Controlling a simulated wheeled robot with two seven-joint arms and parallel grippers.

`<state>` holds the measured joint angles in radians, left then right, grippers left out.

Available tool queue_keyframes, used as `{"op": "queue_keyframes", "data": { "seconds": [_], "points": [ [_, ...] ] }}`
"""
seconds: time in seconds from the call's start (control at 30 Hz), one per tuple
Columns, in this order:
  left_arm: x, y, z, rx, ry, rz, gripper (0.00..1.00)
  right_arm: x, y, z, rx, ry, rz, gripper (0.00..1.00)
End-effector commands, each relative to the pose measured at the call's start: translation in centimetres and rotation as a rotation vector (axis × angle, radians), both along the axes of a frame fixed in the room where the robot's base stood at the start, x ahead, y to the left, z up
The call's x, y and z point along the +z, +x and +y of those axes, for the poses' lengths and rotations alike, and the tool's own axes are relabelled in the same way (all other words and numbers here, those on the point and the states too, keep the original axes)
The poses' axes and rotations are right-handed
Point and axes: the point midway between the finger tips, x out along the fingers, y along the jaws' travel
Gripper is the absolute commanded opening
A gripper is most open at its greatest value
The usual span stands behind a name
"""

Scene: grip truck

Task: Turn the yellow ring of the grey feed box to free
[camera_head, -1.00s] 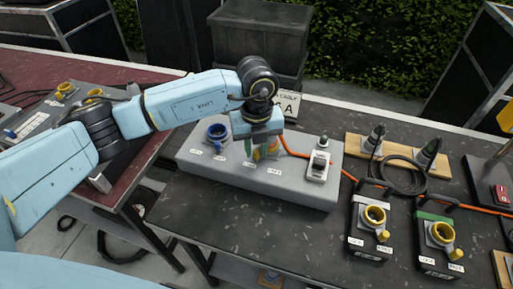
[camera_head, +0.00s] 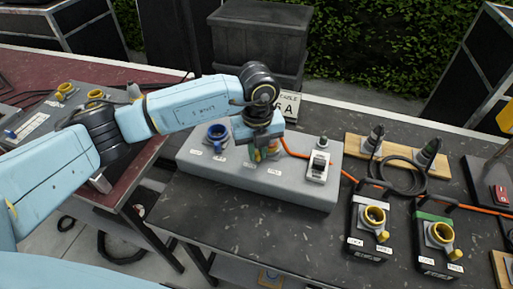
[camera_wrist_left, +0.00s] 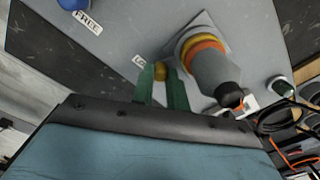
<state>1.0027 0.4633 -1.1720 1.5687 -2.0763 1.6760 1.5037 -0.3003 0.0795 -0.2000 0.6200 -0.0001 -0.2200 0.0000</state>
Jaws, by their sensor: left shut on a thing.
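The grey feed box (camera_head: 300,190) lies on the dark table in the head view. My left gripper (camera_head: 263,155) reaches down over its middle and mostly hides the yellow ring there. In the left wrist view the yellow ring (camera_wrist_left: 188,48) sits around the base of a grey plug (camera_wrist_left: 213,70), with an orange band beside it. My left gripper's green fingers (camera_wrist_left: 160,82) are shut on the ring's yellow knob (camera_wrist_left: 160,70), close to a partly hidden label beginning "LO" (camera_wrist_left: 140,60). My right gripper is not in view.
A blue ring socket (camera_head: 217,132) is left of the gripper on the same box. A white switch (camera_head: 318,167) and an orange cable (camera_head: 292,148) are right of it. Two dark boxes with yellow rings (camera_head: 375,215) (camera_head: 440,233) stand farther right. The table front is clear.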

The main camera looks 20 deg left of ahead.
Motion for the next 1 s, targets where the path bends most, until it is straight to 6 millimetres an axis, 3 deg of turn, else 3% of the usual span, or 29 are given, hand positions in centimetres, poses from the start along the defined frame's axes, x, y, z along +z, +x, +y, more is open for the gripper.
{"op": "queue_keyframes", "data": {
  "seconds": [1.0],
  "points": [
    [0.2,0.0,-3.9,0.754,-0.002,0.000,0.00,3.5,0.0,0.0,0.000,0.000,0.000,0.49]
  ]
}}
